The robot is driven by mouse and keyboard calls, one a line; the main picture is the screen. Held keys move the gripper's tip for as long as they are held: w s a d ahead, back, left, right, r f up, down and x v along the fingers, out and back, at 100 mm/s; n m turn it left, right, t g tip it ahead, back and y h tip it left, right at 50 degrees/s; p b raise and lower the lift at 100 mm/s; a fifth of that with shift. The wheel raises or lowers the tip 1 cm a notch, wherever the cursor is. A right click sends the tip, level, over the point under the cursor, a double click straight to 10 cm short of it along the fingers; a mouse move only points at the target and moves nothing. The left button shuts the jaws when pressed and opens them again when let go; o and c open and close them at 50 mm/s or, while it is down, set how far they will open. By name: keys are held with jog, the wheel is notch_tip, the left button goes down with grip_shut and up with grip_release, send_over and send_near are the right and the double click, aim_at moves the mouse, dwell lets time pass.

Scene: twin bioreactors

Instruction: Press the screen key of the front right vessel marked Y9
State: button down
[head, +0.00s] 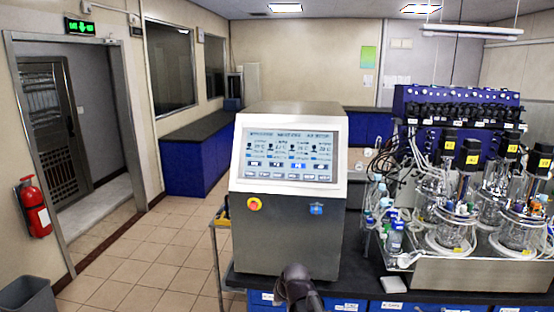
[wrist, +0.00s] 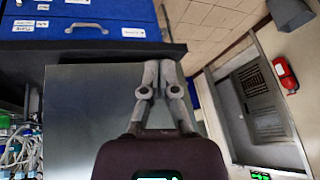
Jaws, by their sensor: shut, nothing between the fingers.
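The touch screen (head: 291,154) is lit on the sloped face of a grey control cabinet (head: 285,236) in the middle of the head view. It shows several columns of readings with a row of small keys along the bottom; their lettering is too small to read. Several glass vessels with black tops and yellow tags stand at the right; the front right vessel (head: 523,232) has a yellow tag (head: 543,163) that I cannot read clearly. My gripper (wrist: 159,65) is shut and empty in the wrist view, over a plain grey surface; the screen does not show there.
Tubing and small bottles (head: 393,238) crowd the bench right of the cabinet. Blue drawers (head: 402,305) are below.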

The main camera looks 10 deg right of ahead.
jog(key=w+a+r+t+y+p, duration=0.1)
jog(key=w+a+r+t+p, duration=0.25)
jog(key=w+r, duration=0.6)
jog(key=m+t+h+p, duration=0.1)
jog(key=m+t+p, duration=0.4)
jog(key=t+p, duration=0.3)
send_near(274, 163)
jog(key=s+a+f+b, duration=0.1)
jog(key=s+a+f, duration=0.45)
jog(key=a, duration=0.25)
jog(key=w+d+r+m+t+h+p, duration=0.2)
jog(key=r+m+h, duration=0.1)
jog(key=r, duration=0.2)
jog(key=w+d+r+m+t+h+p, duration=0.1)
jog(key=w+d+r+m+h, duration=0.1)
jog(key=r+m+h, duration=0.1)
jog(key=shift+w+r+t+h+p, duration=0.35)
jog(key=shift+r+h, duration=0.25)
jog(key=shift+r, duration=0.3)
jog(key=shift+w+f, duration=0.1)
